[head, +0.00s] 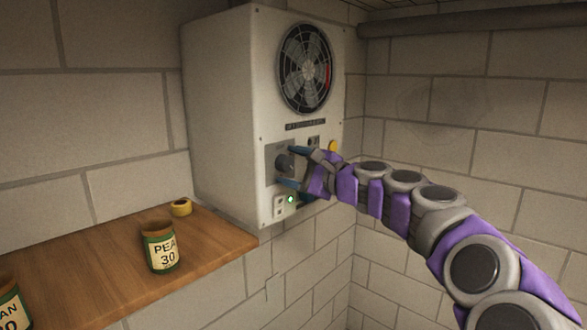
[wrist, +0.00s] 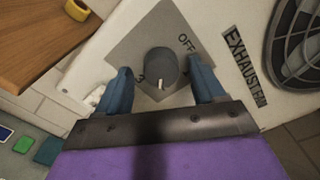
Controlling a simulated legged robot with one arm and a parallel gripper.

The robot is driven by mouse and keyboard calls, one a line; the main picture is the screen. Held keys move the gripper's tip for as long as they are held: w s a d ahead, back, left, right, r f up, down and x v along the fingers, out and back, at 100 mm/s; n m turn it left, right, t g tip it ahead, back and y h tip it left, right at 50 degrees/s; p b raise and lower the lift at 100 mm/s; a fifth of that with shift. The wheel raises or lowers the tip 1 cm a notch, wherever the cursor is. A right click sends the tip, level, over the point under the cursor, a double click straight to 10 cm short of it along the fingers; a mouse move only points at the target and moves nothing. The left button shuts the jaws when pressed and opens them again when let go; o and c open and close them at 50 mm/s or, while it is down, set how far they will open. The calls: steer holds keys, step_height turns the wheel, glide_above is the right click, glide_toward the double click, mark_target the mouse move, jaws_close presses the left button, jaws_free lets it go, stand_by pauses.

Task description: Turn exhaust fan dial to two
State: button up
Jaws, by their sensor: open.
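The exhaust fan box (head: 222,110) is a white wall unit with a round black fan grille (head: 305,68). Its dial (head: 284,165) is a dark grey knob on a grey plate; in the wrist view the dial (wrist: 161,66) has a pale pointer mark toward the bottom of the picture. "OFF" is printed to the dial's upper right, and a partly hidden mark shows at lower left. My gripper (head: 290,168) is open at the dial. In the wrist view its blue fingers (wrist: 161,88) stand either side of the dial's lower part, with visible gaps; contact is not seen.
A green light (head: 290,199) glows below the dial, by a small white switch. A yellow round part (head: 333,147) sits right of the panel. A wooden shelf (head: 90,275) at left holds a "PEA 30" pot (head: 162,253), a yellow ring (head: 181,207) and another pot (head: 10,305).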

steer(key=b+v, duration=0.3)
steer(key=v, duration=1.4)
steer(key=shift+d, duration=0.25)
steer(key=shift+f, duration=0.15)
